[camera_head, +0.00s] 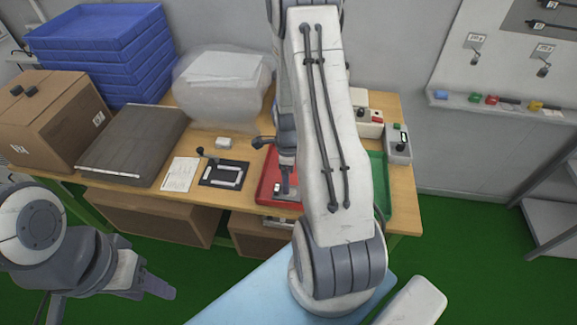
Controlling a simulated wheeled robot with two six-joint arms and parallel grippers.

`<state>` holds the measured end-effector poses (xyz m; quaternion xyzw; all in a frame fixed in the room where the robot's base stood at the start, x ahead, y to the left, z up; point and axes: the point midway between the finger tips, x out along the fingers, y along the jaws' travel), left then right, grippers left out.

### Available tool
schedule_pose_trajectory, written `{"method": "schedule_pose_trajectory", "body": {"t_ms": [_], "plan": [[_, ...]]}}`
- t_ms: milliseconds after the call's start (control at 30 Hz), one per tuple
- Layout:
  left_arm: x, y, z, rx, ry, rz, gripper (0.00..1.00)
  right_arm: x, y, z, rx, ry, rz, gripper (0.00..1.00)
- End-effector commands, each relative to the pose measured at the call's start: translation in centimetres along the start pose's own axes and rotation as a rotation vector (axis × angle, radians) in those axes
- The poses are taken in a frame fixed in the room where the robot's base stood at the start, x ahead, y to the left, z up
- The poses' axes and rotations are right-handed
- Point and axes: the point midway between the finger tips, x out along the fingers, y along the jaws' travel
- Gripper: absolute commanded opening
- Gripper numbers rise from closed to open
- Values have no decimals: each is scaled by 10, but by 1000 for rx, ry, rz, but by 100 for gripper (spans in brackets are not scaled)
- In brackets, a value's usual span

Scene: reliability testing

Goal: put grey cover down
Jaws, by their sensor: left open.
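I cannot clearly make out a grey cover. A small grey piece (283,194) shows in the red tray (266,184), just under my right gripper (285,180); I cannot tell whether it is the cover or whether the gripper touches it. My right gripper points down over the red tray, partly hidden by its own arm, so its jaws are unclear. My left gripper (150,284) is open at the lower left, in front of the table and away from the objects on it.
On the wooden table (405,215) are a dark fixture (224,174) with a white frame, a white sheet (181,174), a dark grey slab (131,145), a green tray (378,168) and a small grey device (398,147). Blue crates (98,45) and a cardboard box (50,120) fill the left.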

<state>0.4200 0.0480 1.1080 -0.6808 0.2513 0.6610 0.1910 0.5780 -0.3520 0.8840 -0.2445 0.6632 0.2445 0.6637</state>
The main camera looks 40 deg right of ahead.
Motion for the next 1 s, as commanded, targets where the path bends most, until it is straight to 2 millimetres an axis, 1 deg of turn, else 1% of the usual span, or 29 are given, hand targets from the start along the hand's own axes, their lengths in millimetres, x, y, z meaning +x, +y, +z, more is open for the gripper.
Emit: {"method": "schedule_pose_trajectory", "body": {"t_ms": [33, 100, 300, 400, 567, 667, 767, 833, 867, 900, 967, 1000], "plan": [[3, 0, 0, 0, 0, 0, 50, -11, -2, 0, 0, -2, -6, 86], [4, 0, 0, 0, 0, 0, 50, -24, -1, 0, 0, -2, -5, 86], [6, 0, 0, 0, 0, 0, 50, -52, 0, 0, 0, -1, -2, 86], [7, 0, 0, 0, 0, 0, 50, -58, 0, 0, 0, 0, 0, 86], [7, 0, 0, 0, 0, 0, 50, -61, 0, 0, 0, 0, 0, 86], [6, 0, 0, 0, 0, 0, 50, -66, 4, 7, -52, -1, -2, 86], [6, 0, 0, 0, 0, 0, 50, -83, 22, 33, -262, -7, -8, 86], [6, 0, 0, 0, 0, 0, 50, -102, 48, 60, -523, -13, -15, 86], [6, 0, 0, 0, 0, 0, 50, -112, 63, 72, -657, -16, -17, 86], [6, 0, 0, 0, 0, 0, 50, -124, 85, 87, -852, -20, -22, 86], [6, 0, 0, 0, 0, 0, 50, -143, 122, 105, -1159, -28, -28, 86], [6, 0, 0, 0, 0, 0, 50, -155, 148, 113, -1364, -34, -31, 86]]}}
